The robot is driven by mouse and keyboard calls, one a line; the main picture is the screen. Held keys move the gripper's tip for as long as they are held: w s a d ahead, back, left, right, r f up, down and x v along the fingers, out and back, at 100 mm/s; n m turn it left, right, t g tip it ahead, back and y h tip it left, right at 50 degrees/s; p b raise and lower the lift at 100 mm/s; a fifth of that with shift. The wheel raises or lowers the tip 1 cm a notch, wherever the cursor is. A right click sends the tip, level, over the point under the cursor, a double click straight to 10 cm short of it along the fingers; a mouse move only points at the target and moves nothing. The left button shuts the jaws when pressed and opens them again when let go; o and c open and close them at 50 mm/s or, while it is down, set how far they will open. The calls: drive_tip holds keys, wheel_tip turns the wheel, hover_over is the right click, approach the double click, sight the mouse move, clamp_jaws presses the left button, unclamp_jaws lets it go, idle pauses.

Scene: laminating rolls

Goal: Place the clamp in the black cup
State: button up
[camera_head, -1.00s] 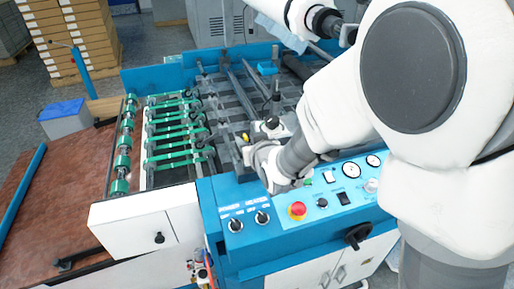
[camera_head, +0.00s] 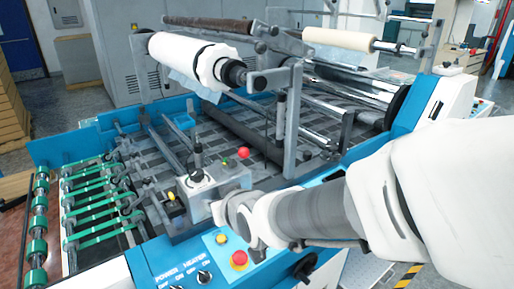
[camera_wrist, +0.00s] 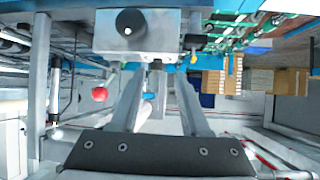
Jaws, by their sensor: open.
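I cannot make out a clamp or a black cup in either current view. My gripper (camera_wrist: 158,78) shows in the wrist view with its two long grey fingers apart and nothing visible held between them. A grey metal box (camera_wrist: 137,40) with a round black knob lies past the fingertips, at the top of the wrist view. In the head view my arm reaches in from the right over the laminating machine's blue front edge. My fingers are hard to make out there, close to the grey box (camera_head: 197,192).
A red knob (camera_head: 243,152) stands up behind the box. The control panel with its red button (camera_head: 239,258) lies below my wrist. A white roll (camera_head: 196,60) and bars span the machine above the bed. Green-banded rollers (camera_head: 92,205) are at the left.

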drive_tip(key=s+d+r+m+g+h, duration=0.2)
drive_tip(key=s+d, duration=0.6)
drive_tip(key=d, duration=0.1)
drive_tip(key=s+d+r+m+g+h, duration=0.2)
drive_tip(key=s+d+g+h, duration=0.1)
drive_tip(key=s+d, duration=0.6)
drive_tip(key=shift+d+m, duration=0.15)
drive_tip(key=shift+m, duration=0.25)
idle(1.0)
